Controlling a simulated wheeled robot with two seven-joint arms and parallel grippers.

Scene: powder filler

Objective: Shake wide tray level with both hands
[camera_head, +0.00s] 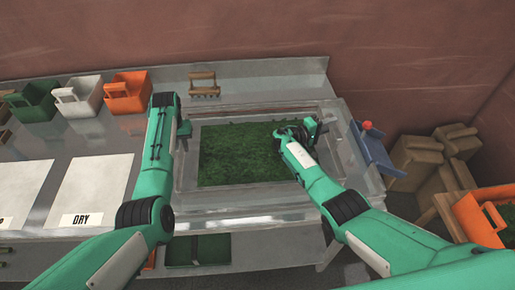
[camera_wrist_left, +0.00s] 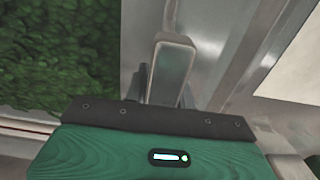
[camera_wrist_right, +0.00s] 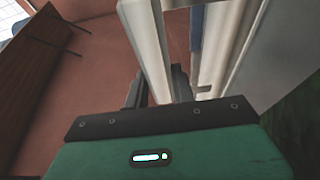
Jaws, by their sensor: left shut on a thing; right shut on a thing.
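The wide tray (camera_head: 240,119) lies in the middle of the bench in the head view, its pale rim around a flat bed of green granular material (camera_head: 240,152). It looks about level. My left gripper (camera_head: 184,129) is at the tray's left side, shut on a grey upright handle (camera_wrist_left: 172,68) in the left wrist view. The green material (camera_wrist_left: 55,50) shows beside it there. My right gripper (camera_head: 311,127) is at the tray's right side, shut on a pale metal bar (camera_wrist_right: 148,45) in the right wrist view. My right arm hides part of the tray's right edge.
Green, white and orange bins (camera_head: 127,93) stand at the back left. A small wooden rack (camera_head: 204,85) is behind the tray. White sheets (camera_head: 92,184), one marked DRY, lie left. A blue stand (camera_head: 372,150), cardboard boxes (camera_head: 415,158) and an orange bin (camera_head: 472,220) are right.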

